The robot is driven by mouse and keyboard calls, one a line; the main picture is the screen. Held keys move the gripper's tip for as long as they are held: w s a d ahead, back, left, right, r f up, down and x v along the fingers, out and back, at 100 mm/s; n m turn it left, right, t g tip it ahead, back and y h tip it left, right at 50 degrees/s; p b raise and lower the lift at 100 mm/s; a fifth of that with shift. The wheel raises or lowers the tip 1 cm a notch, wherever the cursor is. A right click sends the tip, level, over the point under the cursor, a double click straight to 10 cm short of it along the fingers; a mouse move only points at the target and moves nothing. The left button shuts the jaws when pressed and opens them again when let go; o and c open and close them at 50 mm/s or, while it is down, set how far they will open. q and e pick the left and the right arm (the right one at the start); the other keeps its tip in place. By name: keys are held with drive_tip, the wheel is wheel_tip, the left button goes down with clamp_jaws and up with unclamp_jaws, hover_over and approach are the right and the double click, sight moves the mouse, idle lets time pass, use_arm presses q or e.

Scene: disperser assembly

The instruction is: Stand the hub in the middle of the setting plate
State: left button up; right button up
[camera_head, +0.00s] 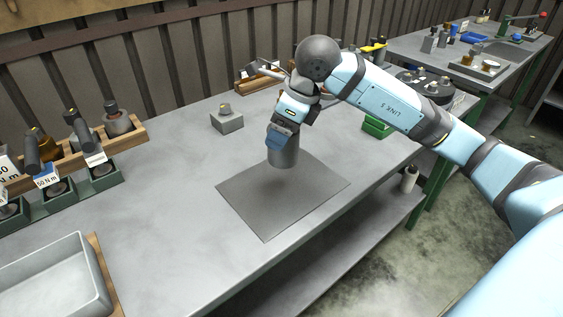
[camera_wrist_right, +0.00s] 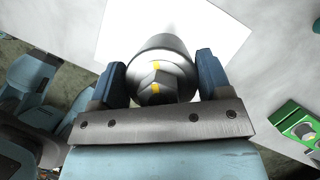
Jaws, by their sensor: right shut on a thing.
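The hub is a grey cylinder (camera_head: 284,154) held upright in my right gripper (camera_head: 281,138). In the right wrist view the hub (camera_wrist_right: 152,52) sits between the two blue fingers of the gripper (camera_wrist_right: 160,78), with yellow marks on its near end. The setting plate (camera_head: 265,214) is a flat dark grey sheet on the bench, and it shows as a bright white sheet in the right wrist view (camera_wrist_right: 228,30). The hub appears to hang a little above the plate's back part, with a soft shadow below it. My left gripper is not in view.
A grey block (camera_head: 227,121) stands behind the plate to the left. A wooden rack (camera_head: 122,138) with tools and green bins is at the left. An empty grey tray (camera_head: 55,280) lies front left. A green box (camera_head: 377,127) is at the right edge. Bench around the plate is clear.

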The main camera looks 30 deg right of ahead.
sight(281, 159)
wheel_tip(281, 159, down, 3)
drive_tip(key=shift+r, duration=0.1)
drive_tip(key=shift+f, duration=0.4)
wheel_tip(281, 159, down, 4)
drive_tip(key=shift+r+b, duration=0.1)
drive_tip(key=shift+b, duration=0.5)
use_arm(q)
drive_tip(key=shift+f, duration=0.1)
use_arm(e)
drive_tip(key=shift+f, duration=0.2)
drive_tip(key=shift+f, duration=0.15)
drive_tip(key=o, duration=1.6)
drive_tip(key=shift+c, duration=0.2)
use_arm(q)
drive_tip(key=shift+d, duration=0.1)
